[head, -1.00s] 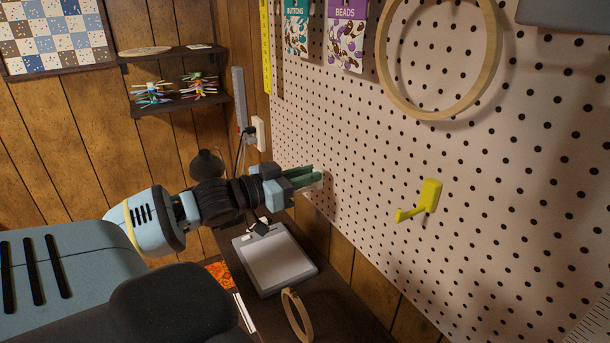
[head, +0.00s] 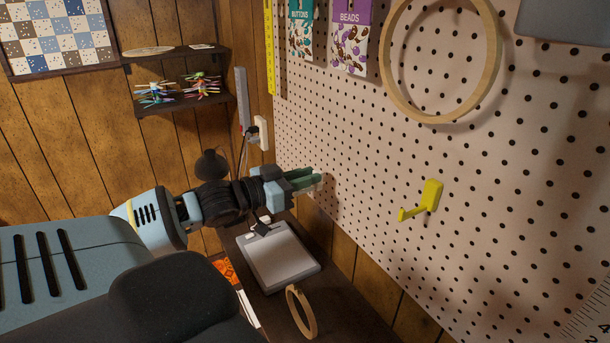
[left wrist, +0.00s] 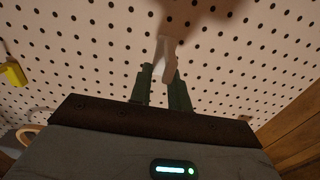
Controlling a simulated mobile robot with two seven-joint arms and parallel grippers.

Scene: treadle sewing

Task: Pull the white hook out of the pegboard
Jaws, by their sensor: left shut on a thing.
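The white hook (left wrist: 168,50) shows in the left wrist view, standing against the pegboard (left wrist: 75,55), with its near end between my green fingers. My left gripper (left wrist: 160,88) is shut on this near end. In the head view, my left gripper (head: 304,181) is at the left part of the pegboard (head: 360,140), and only a pale bit of the white hook (head: 318,180) shows by the fingertips. I cannot tell whether the hook's pegs are still fully seated. My right gripper is not in view.
A yellow hook (head: 432,196) is on the pegboard to the right of my left gripper. A wooden hoop (head: 388,75) and packets of buttons (head: 301,30) and beads (head: 349,40) hang above. Below are a grey tray-like object (head: 280,258) and a small hoop (head: 301,311) on a dark surface.

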